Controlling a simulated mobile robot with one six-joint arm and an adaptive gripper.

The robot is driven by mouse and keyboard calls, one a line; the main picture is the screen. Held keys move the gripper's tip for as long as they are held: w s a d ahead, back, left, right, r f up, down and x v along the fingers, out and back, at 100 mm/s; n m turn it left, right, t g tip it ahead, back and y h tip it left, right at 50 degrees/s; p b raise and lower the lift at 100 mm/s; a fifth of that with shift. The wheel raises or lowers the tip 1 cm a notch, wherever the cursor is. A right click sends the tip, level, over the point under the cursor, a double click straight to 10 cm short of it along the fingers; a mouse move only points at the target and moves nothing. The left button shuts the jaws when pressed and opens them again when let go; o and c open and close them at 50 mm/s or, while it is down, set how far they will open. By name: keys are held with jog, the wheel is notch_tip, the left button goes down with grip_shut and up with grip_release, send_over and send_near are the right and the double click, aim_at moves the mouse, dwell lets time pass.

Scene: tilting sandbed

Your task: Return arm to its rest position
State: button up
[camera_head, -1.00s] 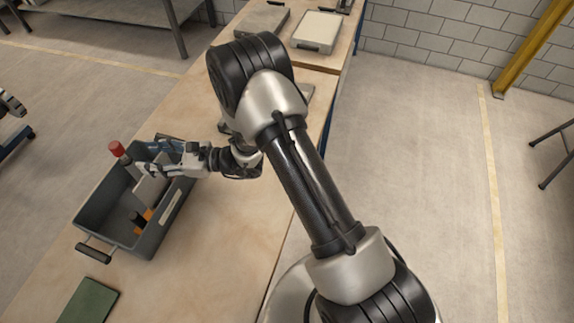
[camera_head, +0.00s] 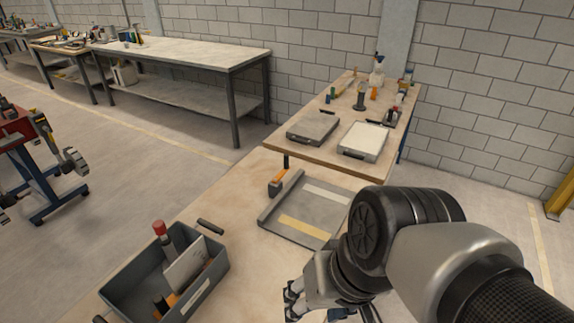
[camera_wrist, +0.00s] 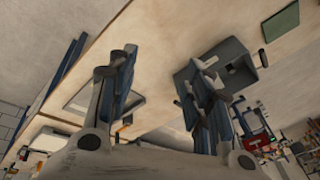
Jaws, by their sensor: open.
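My arm bends over the right part of the head view, with its black and silver elbow in front. My gripper (camera_head: 291,300) hangs below it, right of the grey bin and partly cut off by my arm and the frame edge. In the wrist view my gripper (camera_wrist: 163,75) shows its two fingers wide apart with nothing between them.
The grey bin (camera_head: 205,290) holds a red-capped item (camera_head: 160,229), a pale block (camera_head: 187,262) and orange items. A flat grey tray (camera_head: 338,209) lies on the bench behind my gripper. A hammer-like tool (camera_head: 275,187) lies beside it. Two flat boxes stand farther back.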

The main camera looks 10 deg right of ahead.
jog(key=d, duration=0.1)
jog(key=d+r+t+h, duration=0.1)
jog(key=d, duration=0.1)
jog(key=d+n+h, duration=0.1)
jog(key=shift+s+d+r+t, duration=0.2)
jog(key=shift+s+d+t, duration=0.05)
jog(key=shift+d+t, duration=0.15)
jog(key=shift+a, duration=0.1)
dwell(0.8)
